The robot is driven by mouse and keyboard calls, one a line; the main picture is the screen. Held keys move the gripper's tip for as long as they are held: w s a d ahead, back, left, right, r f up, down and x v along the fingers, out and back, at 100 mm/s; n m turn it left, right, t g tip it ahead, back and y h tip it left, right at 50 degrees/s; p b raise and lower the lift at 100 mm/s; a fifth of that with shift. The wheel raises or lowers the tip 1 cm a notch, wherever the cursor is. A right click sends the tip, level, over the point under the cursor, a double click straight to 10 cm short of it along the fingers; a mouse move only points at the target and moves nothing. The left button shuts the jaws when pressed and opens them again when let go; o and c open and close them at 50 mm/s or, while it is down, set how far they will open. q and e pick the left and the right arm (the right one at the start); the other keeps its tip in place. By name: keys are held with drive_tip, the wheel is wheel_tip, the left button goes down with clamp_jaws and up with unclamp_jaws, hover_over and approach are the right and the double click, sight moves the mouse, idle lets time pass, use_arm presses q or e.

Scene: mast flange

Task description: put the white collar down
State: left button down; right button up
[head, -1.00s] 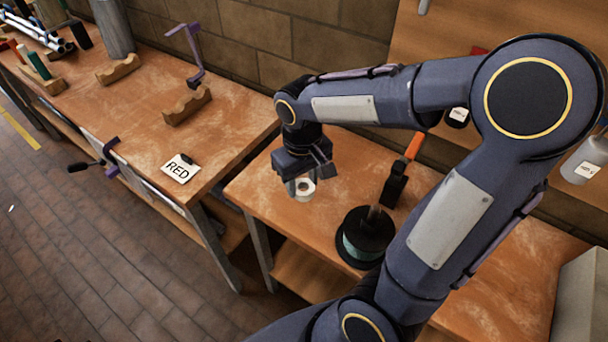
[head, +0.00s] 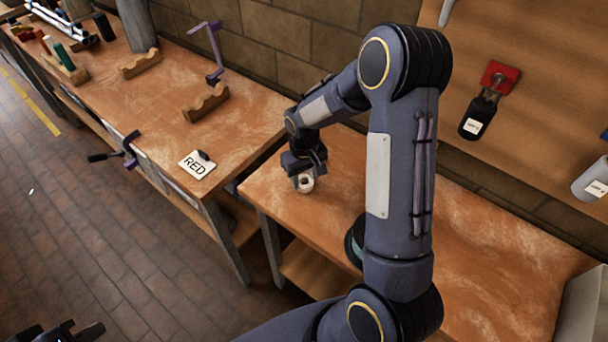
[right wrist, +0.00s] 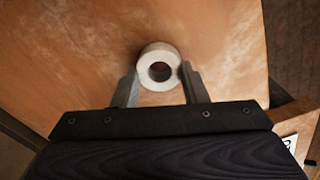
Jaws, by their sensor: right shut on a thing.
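The white collar (head: 306,183) is a short, thick ring with a round hole. It is between the fingertips of my right gripper (head: 304,178), over the left part of the near bench (head: 480,240). In the right wrist view the collar (right wrist: 148,52) sits upright between the two fingers of the gripper (right wrist: 160,82), which is shut on it, with its hole facing the camera. I cannot tell whether it touches the bench top. My left gripper (head: 75,332) shows only partly at the bottom left edge, away from the benches; its opening is unclear.
A spool (head: 354,240) is mostly hidden behind my right arm.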

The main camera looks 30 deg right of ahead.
drive_tip(key=shift+f, duration=0.2)
drive_tip(key=o, duration=1)
drive_tip(key=shift+c, duration=0.2)
drive_tip(key=shift+r, duration=0.1)
wheel_tip(320, 180, up, 12)
drive_tip(key=b, duration=0.1)
drive_tip(key=s+a+r+m+t+y, duration=0.1)
drive_tip(key=s+r+t, duration=0.1)
drive_tip(key=s+r, duration=0.3)
drive_tip(key=s+a+r+t+y, duration=0.1)
drive_tip(key=s+a+r, duration=0.15)
drive_tip(key=s, duration=0.55)
drive_tip(key=s+a+t+y, duration=0.1)
drive_tip(key=s+a+t, duration=0.1)
drive_tip(key=s, duration=0.7)
drive_tip(key=shift+s+a+f+m+t+y, duration=0.3)
drive_tip(key=shift+s+a+f+y, duration=0.1)
drive_tip(key=shift+a, duration=0.5)
